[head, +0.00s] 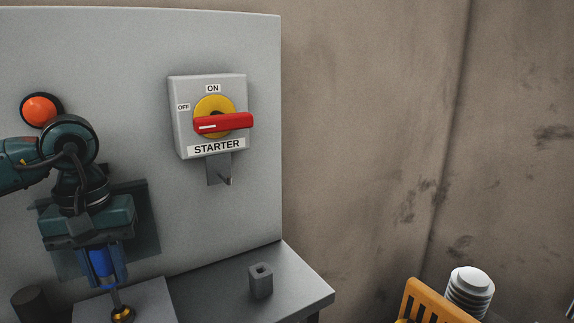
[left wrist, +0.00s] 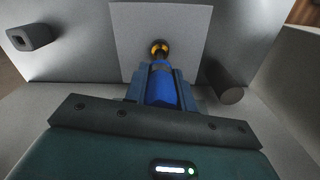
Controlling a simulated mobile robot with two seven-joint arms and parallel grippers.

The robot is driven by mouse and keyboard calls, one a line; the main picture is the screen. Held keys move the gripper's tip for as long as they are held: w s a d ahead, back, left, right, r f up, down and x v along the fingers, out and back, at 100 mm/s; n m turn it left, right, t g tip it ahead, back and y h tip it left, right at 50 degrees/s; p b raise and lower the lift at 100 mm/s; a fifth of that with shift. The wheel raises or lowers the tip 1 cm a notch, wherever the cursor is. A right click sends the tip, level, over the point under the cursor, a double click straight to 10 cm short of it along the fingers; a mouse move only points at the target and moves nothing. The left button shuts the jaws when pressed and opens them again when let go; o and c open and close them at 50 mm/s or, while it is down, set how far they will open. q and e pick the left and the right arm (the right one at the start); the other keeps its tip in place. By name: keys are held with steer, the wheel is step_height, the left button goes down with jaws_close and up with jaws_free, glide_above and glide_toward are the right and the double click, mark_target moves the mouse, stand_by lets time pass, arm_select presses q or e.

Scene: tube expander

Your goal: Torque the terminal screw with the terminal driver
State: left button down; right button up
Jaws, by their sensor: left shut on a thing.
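My left gripper (head: 106,278) points down at the lower left of the head view. It is shut on the blue handle of the terminal driver (head: 102,262), which also shows in the left wrist view (left wrist: 160,88) between the fingers. The driver's thin shaft points down to the brass terminal screw (head: 122,315) at the bottom edge. In the left wrist view the screw (left wrist: 159,47) sits at the shaft's end on a light grey block. Whether the tip is seated in the screw I cannot tell. My right gripper is not in view.
A grey panel carries a red button (head: 40,109) and a STARTER switch box (head: 208,115) with a red handle. A dark cylinder (head: 35,304) stands left of the block. A small square holder (head: 261,281) stands on the bench to the right. An orange crate (head: 440,302) is farther right.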

arm_select(q)
steer(key=shift+r+p, duration=0.35)
steer(key=shift+r, duration=0.2)
stand_by(0.5)
steer(key=shift+r, duration=0.1)
steer(key=shift+r+p, duration=1.95)
steer(key=shift+r, duration=0.75)
steer(key=shift+r+p, duration=0.75)
steer(key=shift+r, duration=2)
